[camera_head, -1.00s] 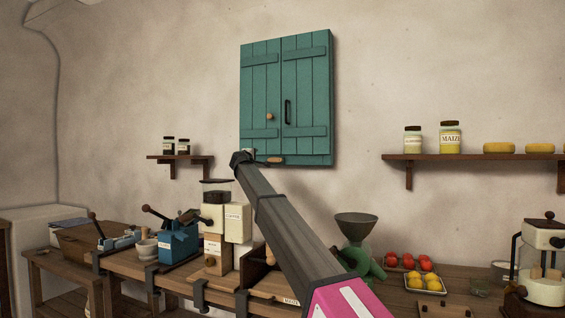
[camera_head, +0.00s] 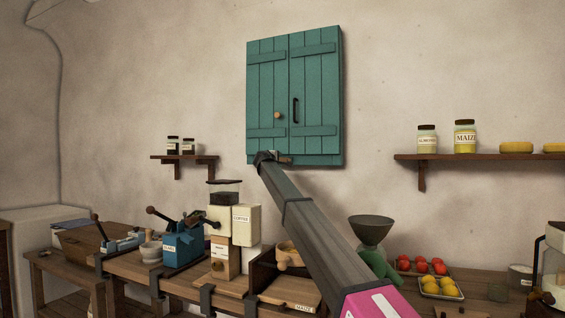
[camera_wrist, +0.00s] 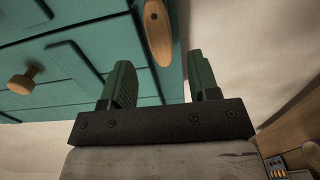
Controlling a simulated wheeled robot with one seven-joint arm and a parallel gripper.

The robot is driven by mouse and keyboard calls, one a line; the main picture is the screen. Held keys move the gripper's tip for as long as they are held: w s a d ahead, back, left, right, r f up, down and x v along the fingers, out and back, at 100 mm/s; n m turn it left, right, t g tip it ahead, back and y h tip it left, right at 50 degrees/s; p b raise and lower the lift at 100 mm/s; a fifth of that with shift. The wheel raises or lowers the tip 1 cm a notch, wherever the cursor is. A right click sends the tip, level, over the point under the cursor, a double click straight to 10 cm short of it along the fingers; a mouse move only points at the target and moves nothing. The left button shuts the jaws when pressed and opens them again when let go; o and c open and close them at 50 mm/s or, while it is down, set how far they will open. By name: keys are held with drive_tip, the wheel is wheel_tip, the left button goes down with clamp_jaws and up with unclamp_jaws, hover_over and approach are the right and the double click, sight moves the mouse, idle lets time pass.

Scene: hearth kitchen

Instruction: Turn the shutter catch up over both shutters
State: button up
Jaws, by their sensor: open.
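The two closed teal shutters (camera_head: 315,90) hang on the wall, with a round wooden knob on the left leaf and a black handle on the right leaf. The wooden shutter catch (camera_head: 286,160) is at their bottom edge, near the seam, partly hidden by my gripper (camera_head: 266,157). In the wrist view the catch (camera_wrist: 160,38) is a rounded wooden bar with a dark pin near one end. My gripper (camera_wrist: 164,82) is open there, its two dark green fingers apart, with the catch's rounded end just beyond the gap. I see no clear contact.
A shelf (camera_head: 475,157) with jars is on the right, and a small shelf (camera_head: 186,157) with two jars on the left. Below, the counter carries a coffee grinder (camera_head: 222,215), a blue box with a lever (camera_head: 183,245), a funnel (camera_head: 371,230) and fruit trays. The wall around the shutters is bare.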

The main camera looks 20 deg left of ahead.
sight(282, 160)
drive_tip(key=w, duration=0.5)
drive_tip(key=shift+w+d, duration=0.15)
drive_tip(key=shift+w, duration=0.15)
drive_tip(key=shift+c, duration=0.3)
clamp_jaws()
